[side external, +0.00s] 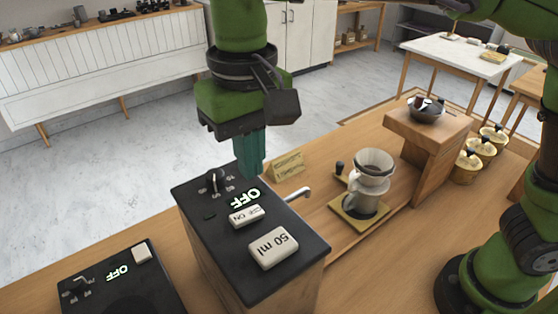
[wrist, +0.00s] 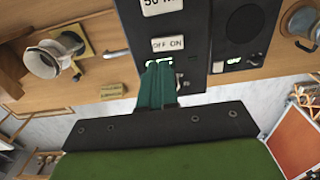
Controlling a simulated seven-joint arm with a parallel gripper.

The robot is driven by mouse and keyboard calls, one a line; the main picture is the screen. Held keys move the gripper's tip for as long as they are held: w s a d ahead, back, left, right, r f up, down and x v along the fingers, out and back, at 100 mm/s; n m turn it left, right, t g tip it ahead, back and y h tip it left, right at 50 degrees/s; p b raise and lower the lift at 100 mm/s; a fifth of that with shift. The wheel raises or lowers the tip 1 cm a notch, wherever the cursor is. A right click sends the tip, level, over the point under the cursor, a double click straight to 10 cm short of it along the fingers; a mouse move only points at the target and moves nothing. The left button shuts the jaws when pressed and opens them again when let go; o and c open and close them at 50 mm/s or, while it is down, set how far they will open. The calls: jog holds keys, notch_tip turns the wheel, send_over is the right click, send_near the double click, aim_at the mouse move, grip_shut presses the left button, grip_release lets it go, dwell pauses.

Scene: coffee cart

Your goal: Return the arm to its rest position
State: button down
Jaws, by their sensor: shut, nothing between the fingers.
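My green gripper (side external: 250,172) points down over the far end of the black-topped coffee machine (side external: 225,272). Its teal fingers are together with nothing between them. In the wrist view the fingers (wrist: 158,68) hang in front of the machine's black top, partly covering the lit display. In the side view the display reads OFF (side external: 245,198). Beside it are a white ON/OFF switch (side external: 246,216) and a 50 ml button (side external: 274,248). I cannot tell whether the fingertips touch the panel.
A dripper on a cup (side external: 371,180) stands right of the machine's spout. A wooden stand (side external: 430,155) holds a dark bowl (side external: 426,110). Several gold canisters (side external: 480,150) sit behind it. A second black unit (side external: 110,285) showing OFF is at the lower left. Open floor lies beyond the cart.

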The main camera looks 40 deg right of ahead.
jog(key=shift+w, duration=0.1)
jog(key=shift+w+a+f+n, duration=0.1)
jog(key=shift+w+f+n, duration=0.05)
jog(key=shift+f+n, duration=0.2)
jog(key=d+f, duration=0.1)
jog(key=d+f+n, duration=0.1)
jog(key=shift+d+t+y, duration=0.3)
jog(key=shift+y, duration=0.1)
jog(key=s+d+f+m+t, duration=0.1)
jog(key=s+d+m+t, duration=0.1)
jog(key=d, duration=1)
jog(key=s+d+f+m+t+y, duration=0.1)
jog(key=s+d+m+t, duration=0.2)
jog(key=d, duration=1)
jog(key=shift+s+f+m+t, duration=0.25)
jog(key=shift+s+m+t, duration=0.1)
jog(key=shift+s+t, duration=0.55)
